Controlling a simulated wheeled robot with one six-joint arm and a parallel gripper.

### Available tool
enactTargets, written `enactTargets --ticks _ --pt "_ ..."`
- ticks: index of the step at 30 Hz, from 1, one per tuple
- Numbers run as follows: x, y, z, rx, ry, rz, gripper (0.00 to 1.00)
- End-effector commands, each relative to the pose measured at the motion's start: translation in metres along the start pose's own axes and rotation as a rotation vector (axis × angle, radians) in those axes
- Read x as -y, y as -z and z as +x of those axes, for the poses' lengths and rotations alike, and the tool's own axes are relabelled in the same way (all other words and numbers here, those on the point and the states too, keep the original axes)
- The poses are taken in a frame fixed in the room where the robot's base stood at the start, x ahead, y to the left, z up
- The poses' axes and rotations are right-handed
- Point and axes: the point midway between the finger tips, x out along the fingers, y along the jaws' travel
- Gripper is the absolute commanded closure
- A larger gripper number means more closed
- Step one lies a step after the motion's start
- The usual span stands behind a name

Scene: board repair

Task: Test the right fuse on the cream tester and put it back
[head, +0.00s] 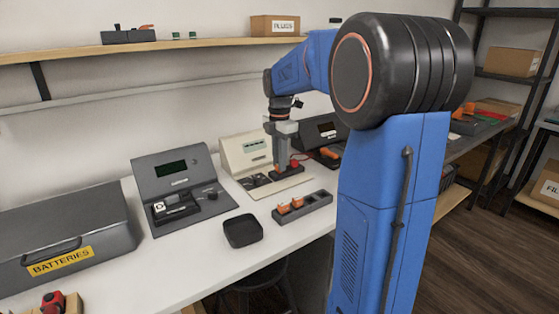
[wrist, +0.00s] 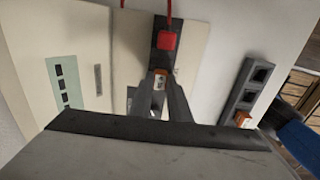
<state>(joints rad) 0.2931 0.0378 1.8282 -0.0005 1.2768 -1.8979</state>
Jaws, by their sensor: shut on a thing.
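The cream tester (head: 243,153) stands on the white bench and has a small green panel. My gripper (head: 282,172) is over the dark block (head: 288,171) on the tester's front. I cannot tell whether the fuse is seated or just above the block. A red piece (wrist: 166,40) with a red lead sits on the block.
A dark grey tester (head: 172,168) with a display stands left of the cream one. A black tray (head: 243,231) lies in front, and a grey BATTERIES case (head: 66,235) is at left. Another dark device (head: 320,130) stands right, behind my arm. Free bench lies around the black tray.

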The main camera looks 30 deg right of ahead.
Motion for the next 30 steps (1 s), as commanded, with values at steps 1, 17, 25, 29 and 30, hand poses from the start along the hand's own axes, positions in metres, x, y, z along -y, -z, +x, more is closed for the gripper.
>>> enactTargets --ticks 1,17,25,29,30 --pt "0.0002 0.0001 0.0009 0.0 0.001 0.0 1.0" --pt "0.0002 0.0001 0.0028 0.0 0.001 0.0 0.62" --pt "0.0001 0.0 0.0027 0.0 0.0 0.0 0.51" --pt "0.0001 0.0 0.0026 0.0 0.0 0.0 0.51" --pt "0.0001 0.0 0.0026 0.0 0.0 0.0 0.51"
